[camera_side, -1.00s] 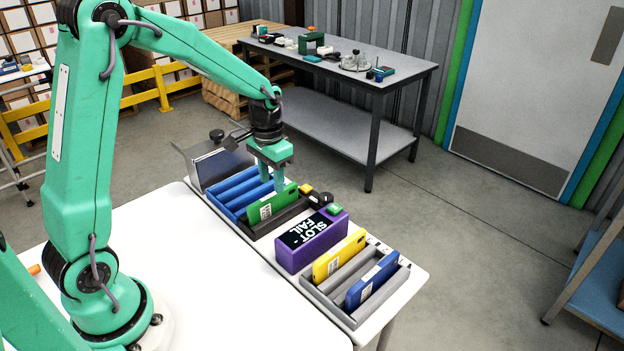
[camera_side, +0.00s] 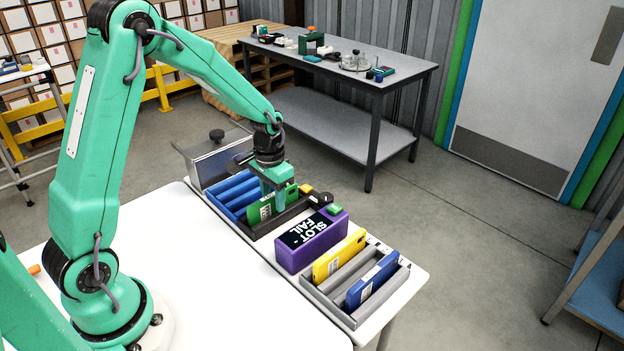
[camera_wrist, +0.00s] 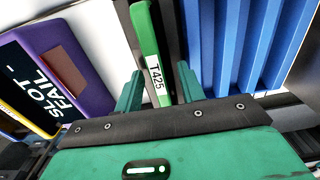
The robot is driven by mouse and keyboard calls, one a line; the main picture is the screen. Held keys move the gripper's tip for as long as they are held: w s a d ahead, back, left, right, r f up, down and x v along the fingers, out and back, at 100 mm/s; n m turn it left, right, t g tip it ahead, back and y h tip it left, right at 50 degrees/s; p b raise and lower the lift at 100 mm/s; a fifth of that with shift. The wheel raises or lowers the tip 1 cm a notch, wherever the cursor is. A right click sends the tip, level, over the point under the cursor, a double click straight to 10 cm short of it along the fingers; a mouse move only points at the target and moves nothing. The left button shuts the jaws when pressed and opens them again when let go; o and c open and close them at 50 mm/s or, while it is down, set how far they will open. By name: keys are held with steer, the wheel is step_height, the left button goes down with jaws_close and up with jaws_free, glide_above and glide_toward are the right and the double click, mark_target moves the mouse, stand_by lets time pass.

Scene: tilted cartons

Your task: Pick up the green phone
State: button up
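The green phone (camera_side: 258,211) stands on edge, tilted, in a dark tray (camera_side: 262,230) beside the blue slotted rack. Its white label, reading T425, shows in the wrist view on the phone (camera_wrist: 148,45). My gripper (camera_side: 272,192) is down at the phone's upper part. In the wrist view my gripper's fingers (camera_wrist: 159,88) stand on either side of the phone, with a gap visible beside it. The gripper looks open around the phone. The phone's lower part is hidden in the tray.
A purple box (camera_side: 312,240) with a screen reading SLOT - FAIL stands right of the tray. A grey rack (camera_side: 345,318) holds a yellow phone (camera_side: 340,256) and a blue phone (camera_side: 372,280). The blue slotted rack (camera_side: 235,192) is on the left. The white table (camera_side: 200,270) is clear in front.

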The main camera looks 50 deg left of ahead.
stand_by(0.3)
jaws_close()
steer(key=shift+r, duration=0.1)
steer(key=shift+r, duration=0.7)
steer(key=s+d+r, duration=0.4)
steer(key=d+r, duration=0.5)
steer(key=d, duration=0.2)
steer(key=shift+r, duration=0.25)
steer(key=shift+a, duration=0.15)
